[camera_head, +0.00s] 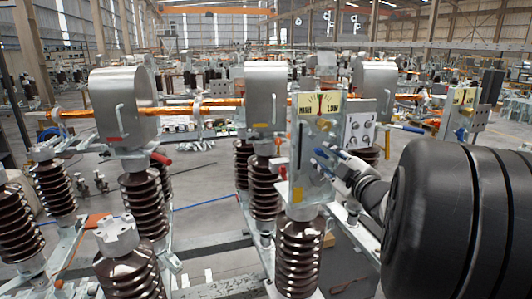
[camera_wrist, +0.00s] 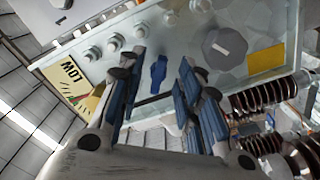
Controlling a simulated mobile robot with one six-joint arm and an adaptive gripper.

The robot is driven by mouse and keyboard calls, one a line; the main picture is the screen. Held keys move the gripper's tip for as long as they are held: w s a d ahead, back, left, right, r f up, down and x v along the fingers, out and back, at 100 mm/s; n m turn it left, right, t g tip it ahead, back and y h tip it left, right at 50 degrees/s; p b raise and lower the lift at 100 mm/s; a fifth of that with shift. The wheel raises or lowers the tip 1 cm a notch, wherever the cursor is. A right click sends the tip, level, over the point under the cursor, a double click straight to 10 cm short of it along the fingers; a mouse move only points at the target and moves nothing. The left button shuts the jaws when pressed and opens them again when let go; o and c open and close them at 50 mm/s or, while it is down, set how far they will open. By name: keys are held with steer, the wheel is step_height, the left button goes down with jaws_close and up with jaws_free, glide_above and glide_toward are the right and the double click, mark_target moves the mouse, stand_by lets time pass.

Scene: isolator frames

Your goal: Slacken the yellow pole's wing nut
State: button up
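The pole with the yellow marking (camera_head: 297,194) carries a grey metal plate (camera_head: 310,180), topped by a pale gauge label reading LOW (camera_head: 330,104). In the wrist view the plate (camera_wrist: 190,40) shows a yellow patch (camera_wrist: 266,60) and a blue wing nut (camera_wrist: 158,72). My gripper (camera_head: 325,160) is close in front of the plate. In the wrist view my gripper (camera_wrist: 157,88) is open, its blue-padded fingers to the left and right of the wing nut, with visible gaps. I cannot tell how deep the fingertips reach. In the head view the wing nut cannot be made out clearly.
Several bolts (camera_wrist: 115,42) and a dark round knob (camera_wrist: 224,46) sit on the plate near the fingers. Brown ribbed insulators (camera_head: 300,255) and grey metal housings (camera_head: 122,105) stand around. A similar labelled plate (camera_head: 460,115) stands to the right, behind my arm.

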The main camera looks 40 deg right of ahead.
steer(key=shift+x, duration=1.3)
steer(key=shift+c, duration=0.2)
jaws_close()
